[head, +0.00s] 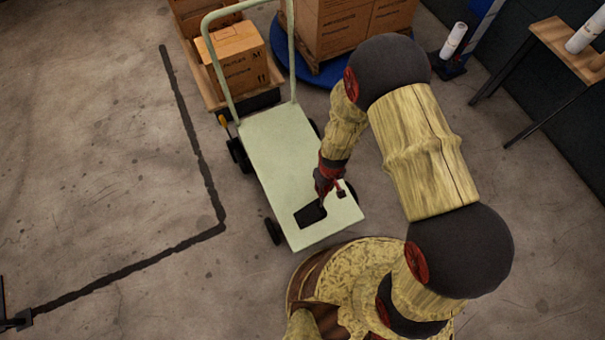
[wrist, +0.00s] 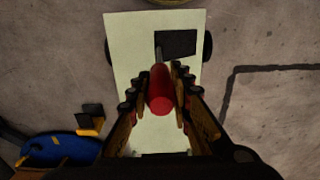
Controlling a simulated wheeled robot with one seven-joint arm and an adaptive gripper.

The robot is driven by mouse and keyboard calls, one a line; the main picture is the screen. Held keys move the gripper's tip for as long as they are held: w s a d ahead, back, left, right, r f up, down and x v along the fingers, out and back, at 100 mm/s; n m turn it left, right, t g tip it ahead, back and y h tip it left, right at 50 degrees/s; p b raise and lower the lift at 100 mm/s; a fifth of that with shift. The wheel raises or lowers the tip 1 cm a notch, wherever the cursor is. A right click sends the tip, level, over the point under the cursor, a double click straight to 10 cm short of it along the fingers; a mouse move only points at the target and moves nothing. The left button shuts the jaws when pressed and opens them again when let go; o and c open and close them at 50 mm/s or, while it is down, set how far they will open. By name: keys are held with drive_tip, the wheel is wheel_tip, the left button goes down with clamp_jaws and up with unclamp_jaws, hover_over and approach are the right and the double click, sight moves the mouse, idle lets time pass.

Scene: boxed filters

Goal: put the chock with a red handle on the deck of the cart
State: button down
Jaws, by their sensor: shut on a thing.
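The chock is a black wedge (head: 310,215) with a red handle. It shows over the near end of the cart's pale green deck (head: 275,150). My gripper (head: 323,198) is above it, shut on the handle. In the wrist view the red handle (wrist: 160,95) lies between my two fingers (wrist: 160,78), and the black block (wrist: 178,43) is beyond them over the deck (wrist: 125,40). I cannot tell whether the block touches the deck or hangs just above it. My fingers hide part of the handle.
The cart's push bar (head: 291,50) rises at the far end. Cardboard boxes (head: 240,58) stand behind it, and a blue round base (head: 312,72) carries more boxes. A small black and yellow object (wrist: 90,122) is beside the cart. The deck's middle is clear.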

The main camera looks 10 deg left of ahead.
drive_tip(key=w+a+f+b, duration=0.6)
drive_tip(key=w+f, duration=0.3)
drive_tip(key=f, duration=0.3)
drive_tip(key=shift+w+a, duration=0.35)
drive_tip(key=shift+a, duration=0.55)
drive_tip(key=shift+f, duration=0.25)
drive_tip(key=c, duration=1.6)
unclamp_jaws()
drive_tip(key=shift+s+d, duration=0.1)
